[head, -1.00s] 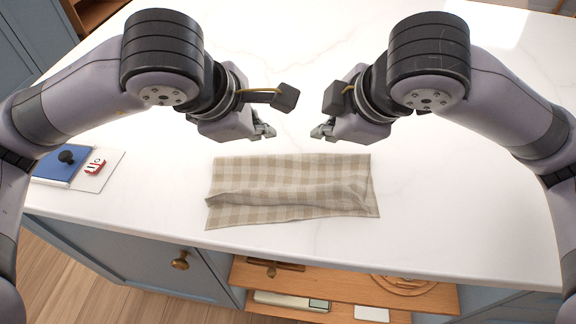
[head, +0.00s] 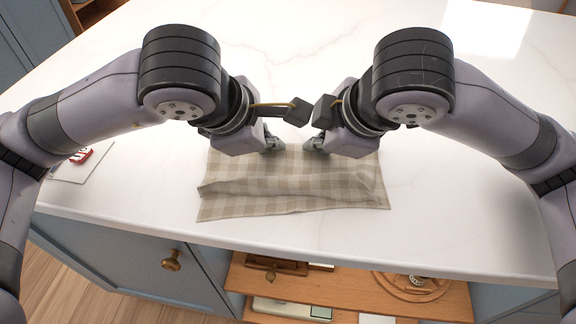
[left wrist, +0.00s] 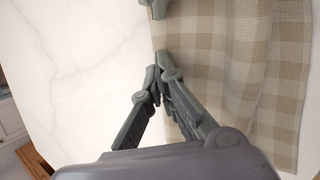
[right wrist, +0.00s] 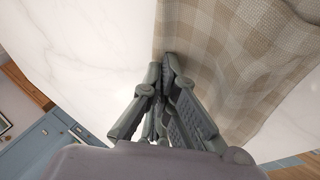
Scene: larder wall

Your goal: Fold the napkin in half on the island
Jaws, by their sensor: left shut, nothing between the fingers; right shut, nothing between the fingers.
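The beige and white checked napkin (head: 290,188) lies on the white island top (head: 460,190) near its front edge. It is a wide strip, with a raised, loose layer or ridge along its length. My left gripper (head: 277,146) and right gripper (head: 311,146) are close together at the napkin's far edge, near its middle. Both are shut and empty. The left wrist view shows the left fingertips (left wrist: 155,78) at the napkin's edge. The right wrist view shows the right fingertips (right wrist: 167,62) beside the cloth (right wrist: 225,60). I cannot tell whether the tips touch it.
A card with a red item (head: 80,156) lies at the left of the island. Below the front edge are blue cabinet doors (head: 130,265) and an open wooden shelf (head: 345,290) with several things. The island top right of the napkin is clear.

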